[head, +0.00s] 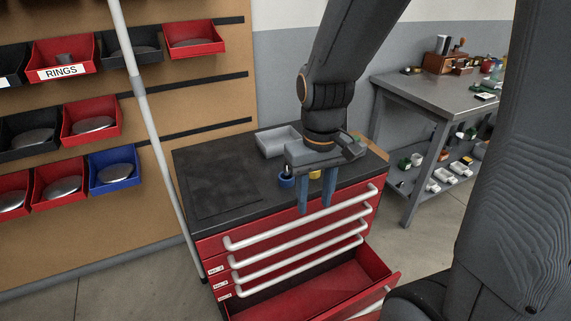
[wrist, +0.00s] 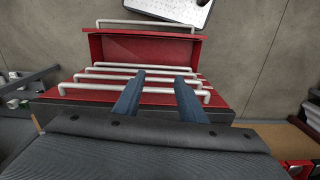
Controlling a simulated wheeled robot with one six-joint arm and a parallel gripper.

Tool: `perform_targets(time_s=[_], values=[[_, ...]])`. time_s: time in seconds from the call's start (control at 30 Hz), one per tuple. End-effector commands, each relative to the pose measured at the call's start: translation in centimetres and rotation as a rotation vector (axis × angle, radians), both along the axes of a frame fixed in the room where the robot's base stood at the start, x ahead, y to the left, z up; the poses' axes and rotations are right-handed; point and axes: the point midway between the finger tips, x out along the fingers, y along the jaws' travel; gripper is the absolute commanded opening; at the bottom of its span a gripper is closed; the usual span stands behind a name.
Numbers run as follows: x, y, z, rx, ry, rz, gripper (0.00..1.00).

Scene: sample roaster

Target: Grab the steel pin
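I cannot make out a steel pin in either view. My gripper (head: 316,207) hangs with its two blue fingers pointing down, in front of the upper drawer fronts of the red tool cabinet (head: 217,243). The fingers are apart with nothing between them; they also show so in the wrist view (wrist: 160,78). The lowest visible drawer (head: 325,288) is pulled out, and the visible part of its floor looks bare. In the wrist view the open drawer (wrist: 145,48) lies beyond the fingertips. My arm and gripper hide part of the cabinet top.
A grey tray (head: 278,142), a blue round item (head: 286,181) and a yellow item (head: 314,175) are on the cabinet top. A pale pole (head: 150,120) stands at left before wall bins (head: 92,118). A steel workbench (head: 425,88) stands at right.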

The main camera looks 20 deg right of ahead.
Motion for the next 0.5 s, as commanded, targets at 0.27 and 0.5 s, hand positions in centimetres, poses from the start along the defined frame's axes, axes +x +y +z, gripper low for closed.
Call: perform_targets(time_s=[0.27, 0.5], values=[[12.1, -1.0, 0.9, -0.001, 0.001, 0.281, 0.37], [20.6, -1.2, 0.1, -0.002, 0.001, 0.521, 0.37]])
